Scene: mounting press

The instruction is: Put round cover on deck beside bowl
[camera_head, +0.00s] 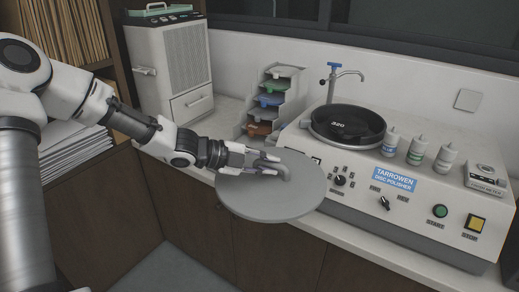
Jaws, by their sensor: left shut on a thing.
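The round cover (275,200) is a flat light-grey disc. My left gripper (283,170) is shut on it near its upper middle; the exact grip is hard to make out. The cover is in front of the polisher's front left corner and overlaps the counter edge in the picture. The bowl (347,124) is a round basin with a black disc marked 320, set in the top of the white polisher. The deck (406,137) is the polisher's pale top surface around the bowl. My right gripper is not in view.
A blue-handled tap (333,85) rises behind the bowl. A stepped rack (276,105) of coloured trays and a white cabinet machine (170,70) stand left.

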